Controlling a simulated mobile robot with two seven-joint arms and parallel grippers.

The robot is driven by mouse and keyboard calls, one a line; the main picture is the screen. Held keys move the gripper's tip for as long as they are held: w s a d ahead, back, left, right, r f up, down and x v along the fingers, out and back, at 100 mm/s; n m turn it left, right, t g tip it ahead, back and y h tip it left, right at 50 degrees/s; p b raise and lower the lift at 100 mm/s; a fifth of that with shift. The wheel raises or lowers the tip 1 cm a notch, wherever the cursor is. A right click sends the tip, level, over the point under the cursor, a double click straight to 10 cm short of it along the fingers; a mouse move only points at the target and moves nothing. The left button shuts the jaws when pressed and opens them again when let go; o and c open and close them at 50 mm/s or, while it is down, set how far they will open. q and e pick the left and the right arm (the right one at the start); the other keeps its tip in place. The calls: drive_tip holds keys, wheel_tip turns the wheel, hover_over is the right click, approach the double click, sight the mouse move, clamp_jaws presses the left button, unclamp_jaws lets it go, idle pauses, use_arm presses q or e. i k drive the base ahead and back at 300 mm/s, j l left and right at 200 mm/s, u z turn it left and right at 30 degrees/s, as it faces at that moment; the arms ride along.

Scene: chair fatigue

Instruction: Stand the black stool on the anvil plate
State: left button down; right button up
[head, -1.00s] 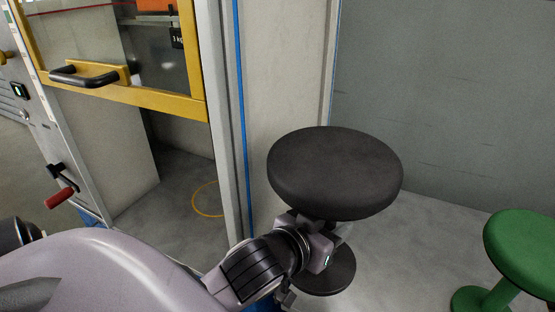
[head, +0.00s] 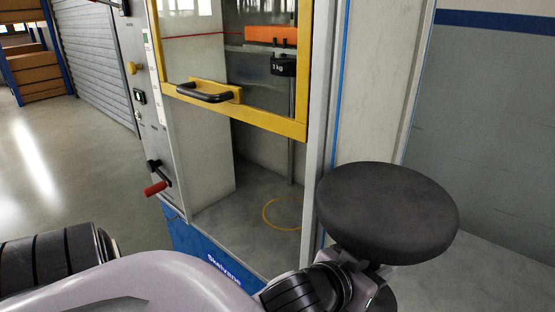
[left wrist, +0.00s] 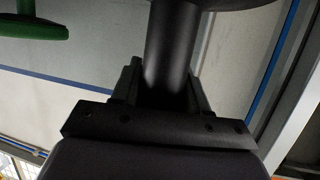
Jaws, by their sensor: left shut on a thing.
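The black stool (head: 388,212) is at the right of the head view, seat up, beside the right post of the test machine. My left gripper (head: 358,272) is under the seat. The left wrist view shows its jaws (left wrist: 160,92) closed around the stool's black column (left wrist: 168,48). The stool's base is mostly hidden by my arm. The anvil plate (head: 222,222) is the grey floor of the machine's chamber, marked with a yellow ring (head: 268,222). It is bare, and the stool is outside it to the right. My right gripper is not in view.
A yellow-framed guard (head: 245,112) with a black handle (head: 205,97) is raised above the chamber opening. A 1 kg weight (head: 283,67) hangs inside. A green stool (left wrist: 30,28) shows in the left wrist view.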

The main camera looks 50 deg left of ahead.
sight(288, 213)
drive_tip(key=k+u, duration=0.2)
drive_tip(key=k+j+z, duration=0.1)
drive_tip(key=j, duration=0.3)
drive_tip(key=k+j+z, duration=0.1)
drive_tip(key=j, duration=0.35)
drive_tip(key=i+j+z, duration=0.1)
drive_tip(key=j, duration=0.25)
drive_tip(key=i+j, duration=0.35)
drive_tip(key=j+u, duration=0.05)
drive_tip(key=j, duration=0.05)
